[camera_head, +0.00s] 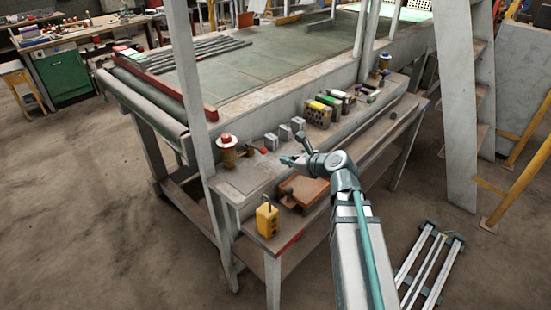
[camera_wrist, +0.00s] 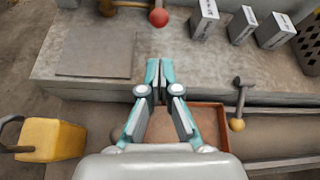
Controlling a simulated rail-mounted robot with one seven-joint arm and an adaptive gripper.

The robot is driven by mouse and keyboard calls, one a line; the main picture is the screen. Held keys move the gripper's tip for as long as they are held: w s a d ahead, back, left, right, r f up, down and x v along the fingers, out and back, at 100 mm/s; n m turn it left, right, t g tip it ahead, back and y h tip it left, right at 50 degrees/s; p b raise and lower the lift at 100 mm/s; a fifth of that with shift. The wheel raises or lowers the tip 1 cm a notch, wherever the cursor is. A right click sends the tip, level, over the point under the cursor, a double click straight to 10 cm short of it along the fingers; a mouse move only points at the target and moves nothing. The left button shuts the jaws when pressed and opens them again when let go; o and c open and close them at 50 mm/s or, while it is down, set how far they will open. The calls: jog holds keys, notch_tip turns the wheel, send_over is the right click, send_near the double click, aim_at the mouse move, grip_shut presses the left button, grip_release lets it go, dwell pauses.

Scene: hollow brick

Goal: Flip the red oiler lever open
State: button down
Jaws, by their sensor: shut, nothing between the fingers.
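The oiler (camera_head: 228,157) is a brass fitting with a red and white top, on the bench's raised ledge at the left. Its lever, with a red ball end (camera_head: 263,150), sticks out sideways toward the right. In the wrist view, the red ball (camera_wrist: 158,18) is at the top edge, with the lever's brass arm running left to the partly cut-off oiler (camera_wrist: 106,8). My gripper (camera_head: 283,160) is shut and empty. In the wrist view, its fingertips (camera_wrist: 153,66) point toward the red ball and are apart from it, with grey ledge between.
White boxes (camera_head: 285,132) stand right of the red ball, with a perforated block (camera_head: 317,113) beyond. A yellow box with a handle (camera_head: 267,218) stands on the lower shelf. A reddish-brown tray (camera_head: 310,189) is below my gripper. A white post (camera_head: 200,110) rises left of the oiler.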

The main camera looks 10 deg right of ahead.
aim_at(269, 166)
jog(key=p+x, duration=0.1)
jog(key=x, duration=0.8)
jog(key=shift+w+a+f, duration=0.15)
jog(key=shift+w+f, duration=0.05)
jog(key=shift+w, duration=0.05)
jog(key=shift+p, duration=0.35)
